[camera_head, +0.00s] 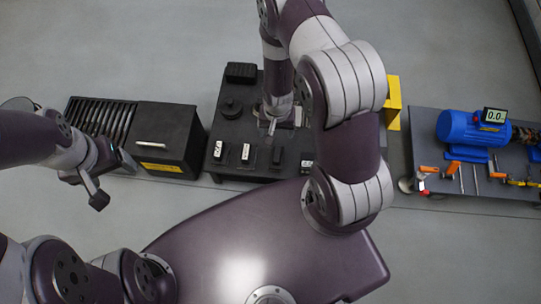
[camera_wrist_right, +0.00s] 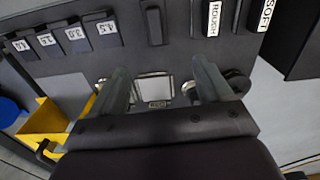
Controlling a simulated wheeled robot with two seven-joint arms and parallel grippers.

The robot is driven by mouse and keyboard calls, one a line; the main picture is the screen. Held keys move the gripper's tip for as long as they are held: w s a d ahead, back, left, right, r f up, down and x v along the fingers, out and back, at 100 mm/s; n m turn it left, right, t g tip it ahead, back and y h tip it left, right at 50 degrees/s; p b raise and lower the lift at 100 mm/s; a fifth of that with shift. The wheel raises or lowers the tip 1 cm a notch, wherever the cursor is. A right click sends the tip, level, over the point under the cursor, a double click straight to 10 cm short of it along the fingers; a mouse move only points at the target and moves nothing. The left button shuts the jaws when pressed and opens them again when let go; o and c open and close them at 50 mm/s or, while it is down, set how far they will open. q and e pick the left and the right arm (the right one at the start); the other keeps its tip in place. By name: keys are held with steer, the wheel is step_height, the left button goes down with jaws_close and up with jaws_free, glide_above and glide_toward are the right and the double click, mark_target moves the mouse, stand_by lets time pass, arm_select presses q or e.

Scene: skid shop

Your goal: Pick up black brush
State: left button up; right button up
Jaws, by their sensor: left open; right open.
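My right gripper (camera_head: 271,126) is over the dark middle table (camera_head: 262,93), partly hidden by its arm. In the right wrist view its two fingers (camera_wrist_right: 162,88) are apart, with a pale square plate (camera_wrist_right: 157,87) visible between them and nothing held. A black narrow piece (camera_wrist_right: 154,22) lies beyond the fingers, beside white-labelled ROUGH (camera_wrist_right: 212,18) and SOFT (camera_wrist_right: 262,14) pieces. A black textured block (camera_head: 241,72) lies at the table's back left. I cannot tell which black piece is the brush. My left gripper (camera_head: 113,181) is open and empty beside the black cabinet.
A black cabinet (camera_head: 166,132) with a slotted rack (camera_head: 101,114) stands left. A round dark part (camera_head: 231,107) sits on the middle table. A yellow bin (camera_head: 393,103) is to its right. Another table holds a blue motor (camera_head: 468,130) and tools. Numbered tags (camera_wrist_right: 74,38) lie upper left.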

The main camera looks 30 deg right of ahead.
steer(key=b, duration=0.2)
glide_above(278, 152)
steer(key=shift+m, duration=0.4)
step_height(278, 152, down, 7)
steer(key=shift+s+d, duration=0.1)
steer(key=shift+s, duration=0.05)
step_height(278, 152, down, 5)
steer(key=shift+r+b, duration=0.2)
steer(key=shift+b, duration=0.75)
steer(key=f+b, duration=0.1)
steer(key=f, duration=0.1)
steer(key=f+b, duration=0.2)
steer(key=f, duration=0.1)
steer(key=shift+a+f+b, duration=0.3)
steer(key=shift+a+b, duration=0.1)
steer(key=shift+r, duration=0.15)
arm_select(q)
step_height(278, 152, down, 8)
steer(key=shift+s+f, duration=0.2)
steer(key=shift+s, duration=0.1)
arm_select(e)
steer(key=c, duration=1.1)
